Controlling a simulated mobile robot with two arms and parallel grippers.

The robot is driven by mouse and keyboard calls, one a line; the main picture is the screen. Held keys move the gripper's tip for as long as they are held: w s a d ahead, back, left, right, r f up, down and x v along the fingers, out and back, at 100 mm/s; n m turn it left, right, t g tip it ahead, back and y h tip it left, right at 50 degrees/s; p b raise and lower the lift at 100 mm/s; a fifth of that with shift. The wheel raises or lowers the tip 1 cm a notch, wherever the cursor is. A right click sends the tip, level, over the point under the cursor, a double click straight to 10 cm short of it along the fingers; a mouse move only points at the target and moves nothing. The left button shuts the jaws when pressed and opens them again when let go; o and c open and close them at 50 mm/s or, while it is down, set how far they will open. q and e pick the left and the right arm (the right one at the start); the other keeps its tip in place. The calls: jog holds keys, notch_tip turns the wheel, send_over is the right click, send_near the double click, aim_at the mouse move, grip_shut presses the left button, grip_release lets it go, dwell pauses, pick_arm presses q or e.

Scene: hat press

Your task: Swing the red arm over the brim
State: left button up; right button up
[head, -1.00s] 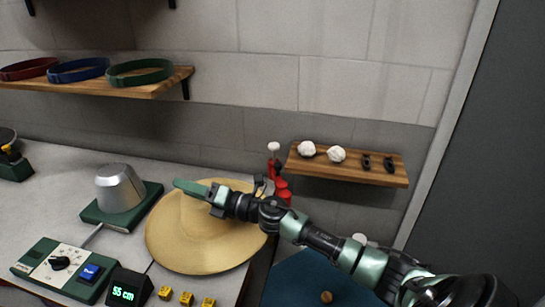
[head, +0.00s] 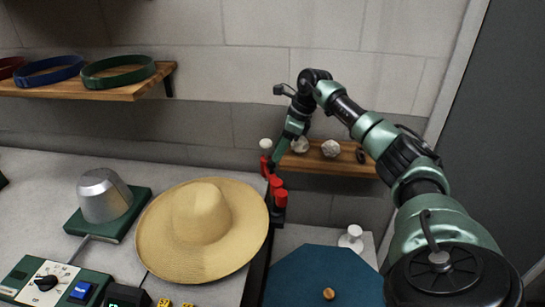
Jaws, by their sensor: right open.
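A straw hat (head: 201,222) with a wide brim lies on the grey table, crown up. The red arm (head: 277,184) stands at the table's right edge, just beyond the brim; its red parts run back toward the wall, with a white knob (head: 265,143) at the far end. No red part lies over the brim. My right gripper (head: 281,152) is open, its green fingers pointing down beside the white knob. Whether it touches the knob I cannot tell. My left gripper is out of view.
A metal cone on a green base (head: 104,197) stands left of the hat. A control box (head: 50,283) is in front. A wall shelf (head: 318,164) with white balls is behind my right gripper. A blue octagonal top (head: 320,275) lies to the right.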

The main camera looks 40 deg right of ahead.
jog(key=p, duration=0.1)
send_over(273, 178)
jog(key=w+d, duration=0.2)
notch_tip(273, 178, down, 4)
jog(key=shift+s+a+f, duration=0.1)
jog(key=shift+f, duration=0.1)
grip_shut()
dwell(1.0)
